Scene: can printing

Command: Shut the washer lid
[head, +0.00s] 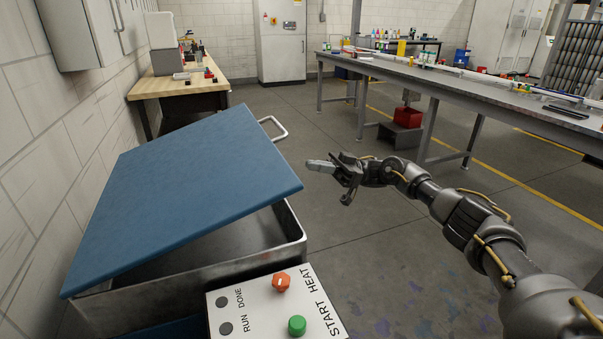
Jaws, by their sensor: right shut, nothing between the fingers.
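The washer lid (185,185) is a large blue panel, tilted and partly open over the grey metal washer tub (297,243). A dark gap shows between the lid's near right edge and the tub rim. A metal loop handle (275,129) sticks out at the lid's far right side. My right gripper (312,165) is shut and empty, pointing left. It is just right of the lid's right edge in the picture, with no contact to be seen. My left gripper is out of view.
A white control panel (262,312) with an orange knob (281,282) and a green button (297,325) is at the tub's near side. A white wall is on the left. A wooden bench (180,86) and long grey table (470,88) stand farther back. Open floor lies right of the tub.

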